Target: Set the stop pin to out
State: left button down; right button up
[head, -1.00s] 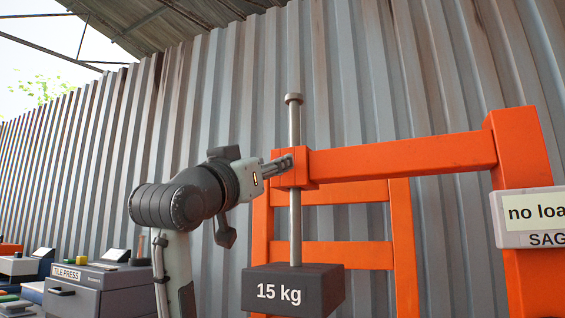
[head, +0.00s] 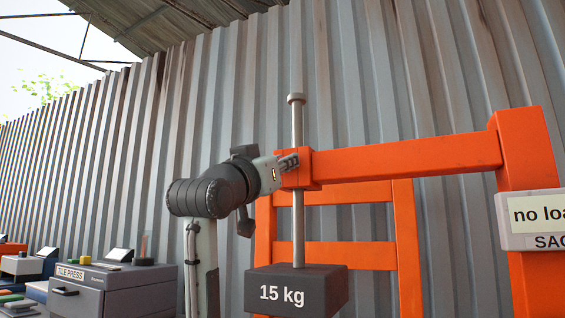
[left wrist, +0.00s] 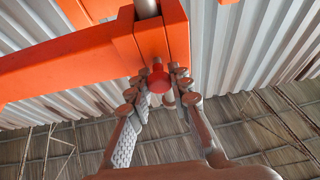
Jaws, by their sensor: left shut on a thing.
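The stop pin shows as a red round knob (left wrist: 158,82) on the underside or face of the orange block (left wrist: 150,40) in the left wrist view. In the head view the pin is hidden by my fingers. My left gripper (head: 288,163) is at the left face of the orange block (head: 308,170) at the end of the beam. In the left wrist view its fingers (left wrist: 160,88) sit on both sides of the red knob, shut on it. How far the pin stands out of the block cannot be told. My right gripper is not in view.
A steel rod (head: 298,225) runs upright through the block, with a 15 kg weight (head: 315,287) at its foot. The orange beam (head: 400,158) runs right to a post with a "no load" display (head: 535,215). A tile press (head: 110,285) stands at lower left.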

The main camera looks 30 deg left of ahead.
pick_arm(q)
jog(key=shift+s, duration=0.1)
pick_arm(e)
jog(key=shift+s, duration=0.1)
pick_arm(q)
jog(key=s, duration=0.3)
jog(key=shift+d+f, duration=0.1)
jog(key=shift+d, duration=0.05)
jog(key=c, duration=1.4)
grip_release()
jog(key=shift+s, duration=0.15)
jog(key=shift+o, duration=0.2)
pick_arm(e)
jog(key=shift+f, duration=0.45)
pick_arm(q)
jog(key=v, duration=0.7)
jog(key=shift+s, duration=0.25)
